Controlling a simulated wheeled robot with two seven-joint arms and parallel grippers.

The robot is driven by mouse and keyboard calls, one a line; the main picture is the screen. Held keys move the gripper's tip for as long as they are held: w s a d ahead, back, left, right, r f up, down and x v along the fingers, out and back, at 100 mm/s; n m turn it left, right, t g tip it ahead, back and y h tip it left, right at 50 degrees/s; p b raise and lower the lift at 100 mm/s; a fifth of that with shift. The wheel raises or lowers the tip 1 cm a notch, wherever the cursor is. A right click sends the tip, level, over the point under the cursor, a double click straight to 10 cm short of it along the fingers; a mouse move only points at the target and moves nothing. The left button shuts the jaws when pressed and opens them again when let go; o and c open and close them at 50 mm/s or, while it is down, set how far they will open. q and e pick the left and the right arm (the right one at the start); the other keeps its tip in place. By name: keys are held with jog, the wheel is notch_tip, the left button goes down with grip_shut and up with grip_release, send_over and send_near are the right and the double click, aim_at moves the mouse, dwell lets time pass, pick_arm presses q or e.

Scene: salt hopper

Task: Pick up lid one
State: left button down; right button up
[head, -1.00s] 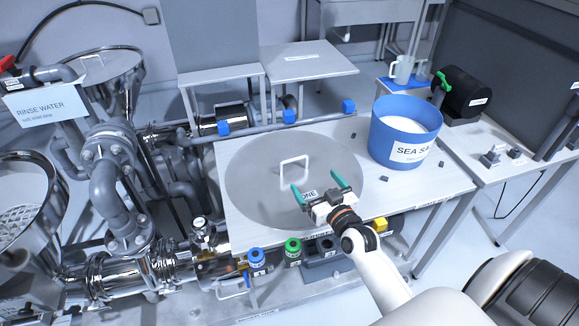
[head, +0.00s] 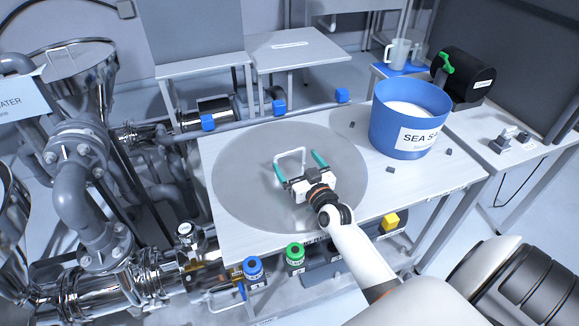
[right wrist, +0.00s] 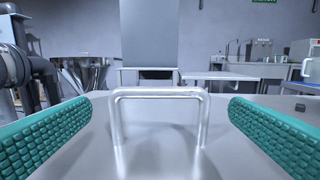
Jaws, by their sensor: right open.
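Lid one (head: 245,203) is a large round grey metal disc lying flat on the white table. Its upright white-silver loop handle (head: 290,153) stands near its middle. My right gripper (head: 300,164) is open with teal padded fingers, low over the lid at the handle. In the right wrist view the handle (right wrist: 160,93) stands centred between the two fingers, with a gap on each side; neither finger touches it. The lid's lettering is hidden behind the gripper. My left gripper is not in view.
A blue tub of white salt (head: 409,120) stands on the table (head: 440,185) right of the lid, with small dark bits around it. Blue (head: 253,267) and green (head: 295,255) valve caps sit below the front edge. Steel pipes and funnels crowd the left.

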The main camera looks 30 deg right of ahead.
aim_at(287, 162)
jog(key=w, duration=0.4)
jog(key=w+d, duration=0.1)
jog(key=w, duration=0.2)
jog(key=shift+f, duration=0.25)
jog(key=shift+s+a, duration=0.1)
jog(key=c, duration=1.1)
jog(key=shift+r, duration=0.2)
jog(key=shift+c, duration=1.2)
